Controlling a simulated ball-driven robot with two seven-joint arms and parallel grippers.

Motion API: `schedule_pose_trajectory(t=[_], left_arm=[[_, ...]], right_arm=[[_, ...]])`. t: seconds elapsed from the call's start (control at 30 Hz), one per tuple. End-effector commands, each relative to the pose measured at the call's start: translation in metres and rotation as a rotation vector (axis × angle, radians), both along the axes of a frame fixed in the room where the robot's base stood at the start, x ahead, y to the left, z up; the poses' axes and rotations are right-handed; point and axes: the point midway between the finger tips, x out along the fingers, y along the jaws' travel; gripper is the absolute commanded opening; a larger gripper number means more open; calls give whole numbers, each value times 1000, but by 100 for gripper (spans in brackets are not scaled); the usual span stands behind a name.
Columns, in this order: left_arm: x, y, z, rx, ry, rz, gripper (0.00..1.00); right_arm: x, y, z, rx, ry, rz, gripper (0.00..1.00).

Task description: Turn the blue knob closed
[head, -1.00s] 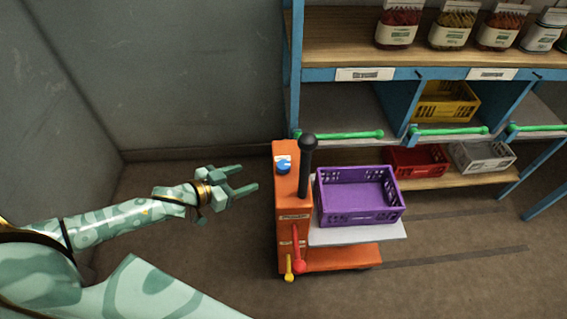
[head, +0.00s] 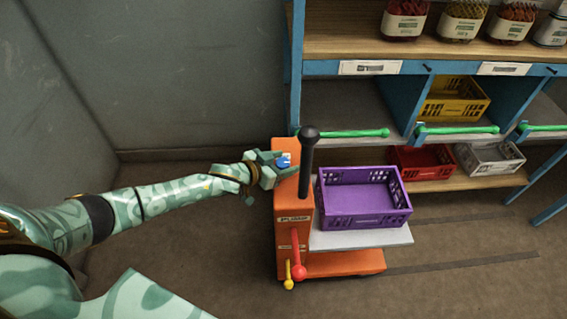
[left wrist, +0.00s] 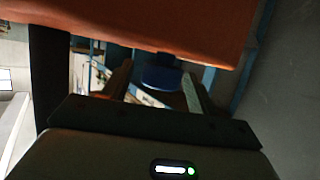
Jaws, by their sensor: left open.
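In the left wrist view the knob (left wrist: 161,77) shows between the two spread fingers of the left gripper (left wrist: 158,80), beside the orange body. I cannot tell whether either finger touches it. Part of the knob is hidden by the gripper in the head view. My right gripper is not in view.
A black upright handle (head: 308,160) stands close to the right of the knob. A purple crate (head: 362,220) rests on the cart's platform (head: 395,238). Red (head: 298,270) and yellow (head: 289,283) levers are on the front. Shelves (head: 460,60) stand behind; the floor at left is clear.

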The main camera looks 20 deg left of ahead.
Motion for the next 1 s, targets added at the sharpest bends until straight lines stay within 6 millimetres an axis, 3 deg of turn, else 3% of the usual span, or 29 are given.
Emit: schedule_pose_trajectory(t=[0.2, 0.37, 0.4, 0.73, 1.0], left_arm=[[0, 0, 1, 0, -1, 0, 58], [0, 0, 1, 0, -1, 0, 17], [0, 0, 1, 0, -1, 0, 14], [1, 0, 1, 1, -1, -36, 14], [2, 2, 1, 5, -4, -192, 14]], right_arm=[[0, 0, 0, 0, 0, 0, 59], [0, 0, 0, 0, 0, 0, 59], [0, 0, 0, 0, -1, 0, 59], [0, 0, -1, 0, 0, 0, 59], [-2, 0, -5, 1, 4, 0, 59]])
